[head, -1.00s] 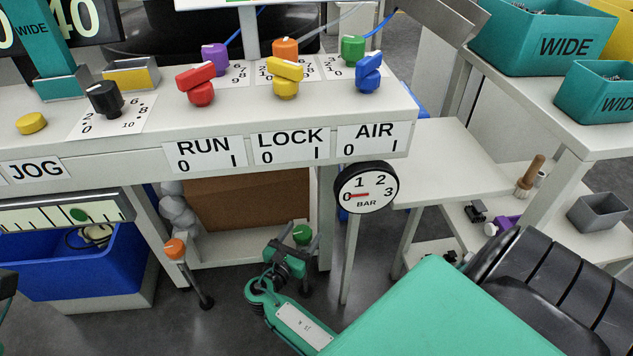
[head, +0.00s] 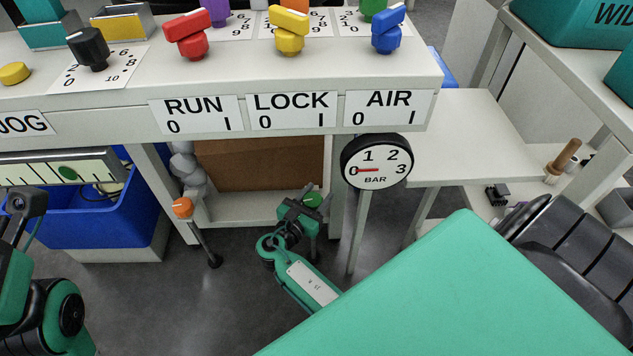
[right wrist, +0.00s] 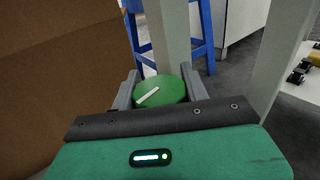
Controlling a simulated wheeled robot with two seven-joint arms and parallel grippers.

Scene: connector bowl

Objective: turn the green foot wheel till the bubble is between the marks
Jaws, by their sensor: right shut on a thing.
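The green foot wheel (head: 313,199) is at the top of a foot post under the bench. My right gripper (head: 302,207) reaches it from the front and is shut on it. In the right wrist view the wheel (right wrist: 162,91) sits between the two grey fingers, with a slanted white stripe on top. The level vial (head: 100,167) hangs on the bench front at left, with black marks and a green bubble (head: 67,173).
An orange foot wheel (head: 182,206) is left of the green one. A brown panel (head: 262,165) is behind the green wheel. A pressure gauge (head: 376,162) hangs at the bench's right corner.

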